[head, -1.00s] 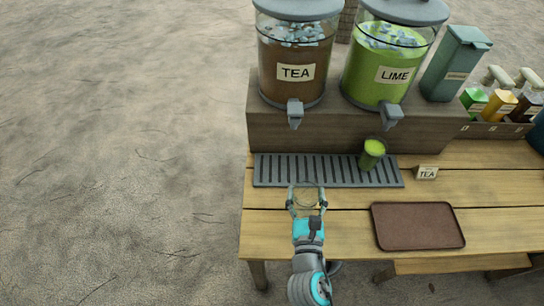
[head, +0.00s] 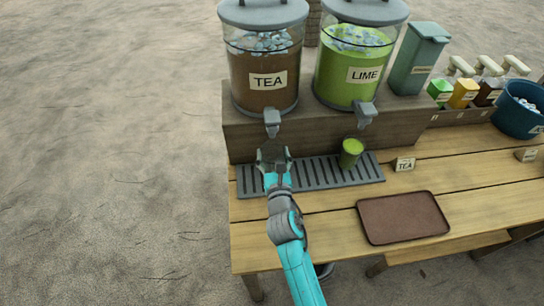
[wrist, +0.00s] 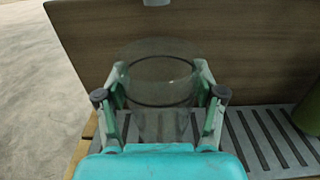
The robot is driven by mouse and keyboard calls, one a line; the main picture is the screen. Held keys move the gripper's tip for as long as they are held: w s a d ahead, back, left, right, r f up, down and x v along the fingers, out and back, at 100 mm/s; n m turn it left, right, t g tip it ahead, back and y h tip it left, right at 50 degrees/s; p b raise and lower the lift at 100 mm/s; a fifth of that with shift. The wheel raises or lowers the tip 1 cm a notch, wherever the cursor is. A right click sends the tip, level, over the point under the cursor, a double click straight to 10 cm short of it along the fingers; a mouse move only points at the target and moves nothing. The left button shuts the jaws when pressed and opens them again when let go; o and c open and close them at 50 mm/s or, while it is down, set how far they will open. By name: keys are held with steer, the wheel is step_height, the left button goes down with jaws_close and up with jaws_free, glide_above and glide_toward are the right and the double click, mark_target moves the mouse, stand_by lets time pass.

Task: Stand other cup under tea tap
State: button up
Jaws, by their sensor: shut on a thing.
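My gripper (head: 273,160) is over the left part of the grey slatted drip tray (head: 248,188), below the tea tap (head: 272,123). In the wrist view, my gripper (wrist: 160,103) is shut around a clear, see-through cup (wrist: 160,85), which looks empty. Whether the cup's base touches the tray is hidden. The tea dispenser (head: 265,90) holds brown tea with ice. A green-filled cup (head: 351,153) stands on the tray near the lime tap (head: 366,113); its side also shows at the right of the wrist view (wrist: 308,118).
The lime dispenser (head: 357,75) stands right of the tea one on a wooden riser (head: 318,128). A TEA card (head: 404,164) and an empty brown tray (head: 402,217) are on the table. Bottles (head: 464,93) and a blue tub (head: 520,108) are farther right.

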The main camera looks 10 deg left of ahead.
mark_target(272, 155)
steer(key=shift+w+a, duration=0.15)
steer(key=shift+w, duration=0.45)
steer(key=shift+w+a+f, duration=0.1)
steer(key=shift+w+f, duration=0.1)
steer(key=shift+f, duration=0.4)
steer(key=shift+w+a+f, duration=0.1)
steer(key=shift+w+f, duration=0.1)
steer(key=shift+f, duration=0.95)
steer(key=shift+f, duration=0.2)
steer(key=o, duration=1.2)
steer(key=shift+r, duration=0.1)
